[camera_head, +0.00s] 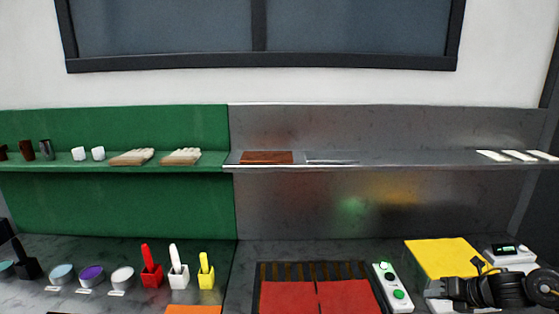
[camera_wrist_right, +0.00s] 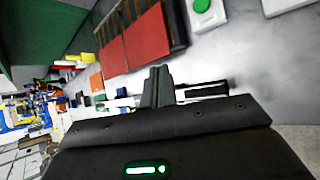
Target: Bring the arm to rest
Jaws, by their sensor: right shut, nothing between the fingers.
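My right gripper (camera_head: 447,289) comes in from the lower right of the head view, in front of the yellow block. Its black fingers (camera_wrist_right: 157,86) are shut together in the right wrist view with nothing between them. My right arm's dark wrist fills the lower right corner of the head view. My left gripper is in neither view.
A yellow-topped block (camera_head: 440,256) and a white device with a small display (camera_head: 508,253) stand by my right gripper. Left of them are a green-button box (camera_head: 393,285) and a slatted rack (camera_head: 312,269) with red panels (camera_head: 290,298). Red, white and yellow holders (camera_head: 206,282) stand further left.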

